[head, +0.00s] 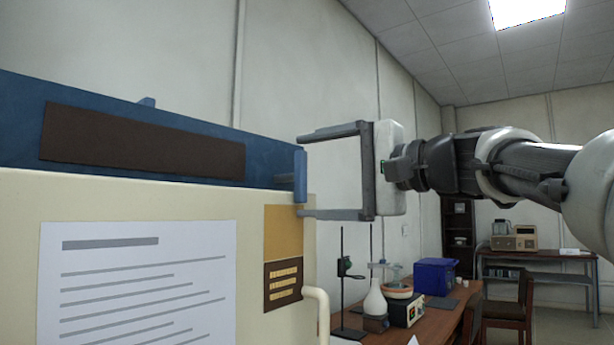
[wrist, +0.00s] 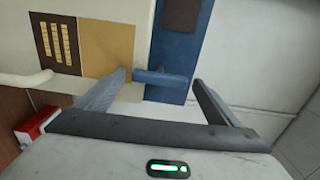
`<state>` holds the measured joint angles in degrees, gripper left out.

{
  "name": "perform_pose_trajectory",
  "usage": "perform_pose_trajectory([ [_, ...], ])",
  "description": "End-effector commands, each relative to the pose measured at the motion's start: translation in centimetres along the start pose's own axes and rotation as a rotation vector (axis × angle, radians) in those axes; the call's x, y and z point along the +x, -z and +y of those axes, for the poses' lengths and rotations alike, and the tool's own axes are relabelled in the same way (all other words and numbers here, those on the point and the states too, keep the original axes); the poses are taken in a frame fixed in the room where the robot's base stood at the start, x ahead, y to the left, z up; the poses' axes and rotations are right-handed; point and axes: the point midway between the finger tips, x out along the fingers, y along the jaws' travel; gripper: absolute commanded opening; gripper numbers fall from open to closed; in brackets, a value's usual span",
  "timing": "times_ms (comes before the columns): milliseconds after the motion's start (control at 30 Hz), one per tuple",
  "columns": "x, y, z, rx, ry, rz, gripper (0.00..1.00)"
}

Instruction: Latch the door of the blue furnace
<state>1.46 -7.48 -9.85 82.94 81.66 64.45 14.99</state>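The blue furnace (head: 265,158) shows at the left of the head view as a blue band with a dark panel. A cream front (head: 120,195) with a paper sheet, a label and a curved cream handle (head: 318,300) lies below it; whether this is the door I cannot tell. A small blue latch lever (head: 300,178) stands at the band's right end. It also shows in the wrist view (wrist: 162,77). My gripper (head: 301,160) is open, with one finger above and one below the lever. In the wrist view my gripper (wrist: 158,84) has the lever between its fingertips; contact is unclear.
A brown bench (head: 440,318) at the lower right holds a flask (head: 375,300), a stand (head: 343,268) and a blue bin (head: 436,276). A chair (head: 507,312) and a far table (head: 545,253) stand behind. A pale wall is behind the furnace.

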Motion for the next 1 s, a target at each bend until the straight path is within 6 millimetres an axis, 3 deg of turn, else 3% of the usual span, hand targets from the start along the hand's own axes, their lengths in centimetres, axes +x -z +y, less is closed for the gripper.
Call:
perform_pose_trajectory([
  [300,-0.1,0.0,0.0,0.002,0.000,0.000,0.89],
  [467,-1.6,0.0,0.0,0.002,0.000,0.002,0.89],
  [1000,-13.9,0.1,-0.1,0.002,0.000,0.003,0.89],
])
